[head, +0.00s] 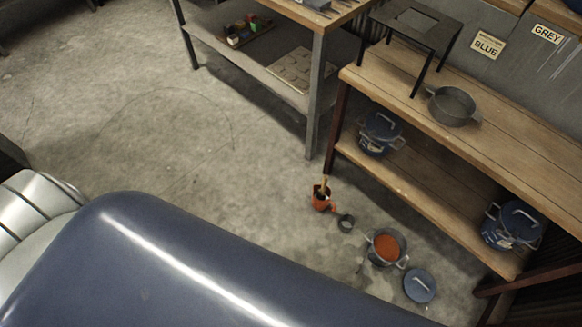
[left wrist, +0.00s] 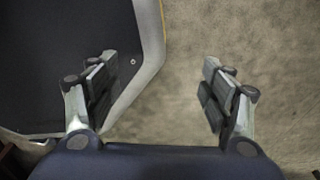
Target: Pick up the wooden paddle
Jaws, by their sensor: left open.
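A small wooden handle (head: 324,184) stands up out of an orange-red can (head: 321,200) on the floor; it may be the wooden paddle, but its lower part is hidden in the can. My left gripper (left wrist: 155,90) shows in the left wrist view. Its two fingers are wide apart with nothing between them, over bare floor and a dark panel. No paddle shows in the left wrist view, and neither gripper shows in the head view. My right gripper is not in view.
A wooden shelf bench (head: 480,110) with blue pots stands at right. Floor (head: 140,110) at left is clear.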

